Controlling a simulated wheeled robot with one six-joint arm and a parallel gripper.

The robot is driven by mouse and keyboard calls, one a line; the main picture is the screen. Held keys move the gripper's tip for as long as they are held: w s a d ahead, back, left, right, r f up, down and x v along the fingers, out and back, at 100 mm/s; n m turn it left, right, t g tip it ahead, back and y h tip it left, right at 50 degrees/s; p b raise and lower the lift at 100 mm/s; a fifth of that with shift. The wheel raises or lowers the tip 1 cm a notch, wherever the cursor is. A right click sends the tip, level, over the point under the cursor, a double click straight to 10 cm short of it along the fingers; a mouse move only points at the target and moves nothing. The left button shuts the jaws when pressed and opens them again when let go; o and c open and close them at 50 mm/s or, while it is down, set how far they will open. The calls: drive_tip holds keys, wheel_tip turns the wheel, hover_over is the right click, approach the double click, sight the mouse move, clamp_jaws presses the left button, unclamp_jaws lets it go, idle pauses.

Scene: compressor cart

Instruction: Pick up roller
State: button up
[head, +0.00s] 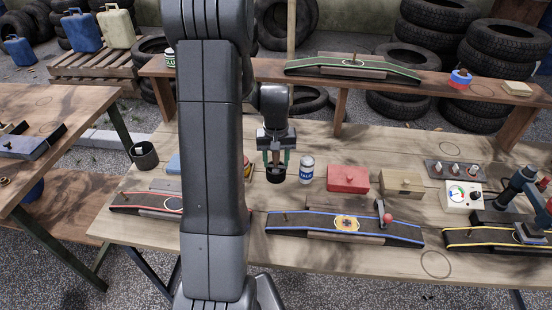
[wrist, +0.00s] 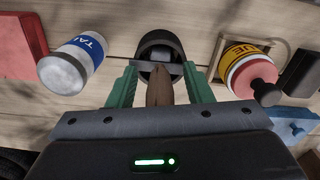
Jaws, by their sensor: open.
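What looks like the roller (wrist: 158,88), with a brown handle and a grey crosspiece, stands in a dark round cup (wrist: 148,40). The cup also shows on the bench in the head view (head: 276,178), under my gripper (head: 277,160). In the wrist view my gripper (wrist: 159,75) is open, its green fingers on either side of the handle. I cannot tell whether they touch it. The roller's lower end is hidden in the cup; in the head view the fingers mostly hide the roller.
A blue-and-white can (head: 307,169) stands close right of the cup in the head view, with a red box (head: 348,179) beyond it. A yellow can with a pink top (wrist: 247,70) is close on the other side. A blue-edged ramp (head: 300,223) lies in front.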

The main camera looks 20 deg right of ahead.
clamp_jaws()
